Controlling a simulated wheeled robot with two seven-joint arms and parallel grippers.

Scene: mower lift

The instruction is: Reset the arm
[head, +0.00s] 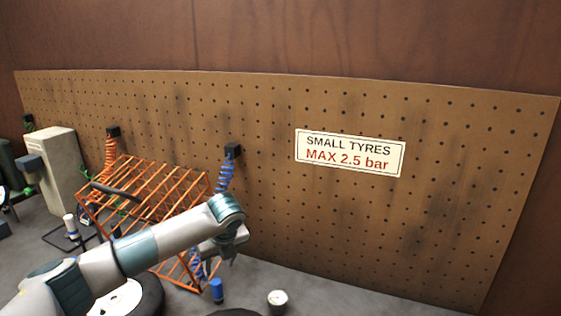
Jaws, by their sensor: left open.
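My left arm comes in from the lower left, and its gripper (228,250) hangs at the wrist end, pointing down. The gripper is small in the view and partly hidden by my own wrist; it is open, with nothing seen between its fingers. It is in front of the right end of an orange wire cage (150,190); I cannot tell whether they touch. My right gripper is not in view.
A pegboard (450,190) stands behind, with a "SMALL TYRES MAX 2.5 bar" sign (350,153). Orange (110,155) and blue (225,177) coiled hoses hang there. A blue cylinder (216,290) and a round gauge (277,299) are below. A beige box (60,165) stands left.

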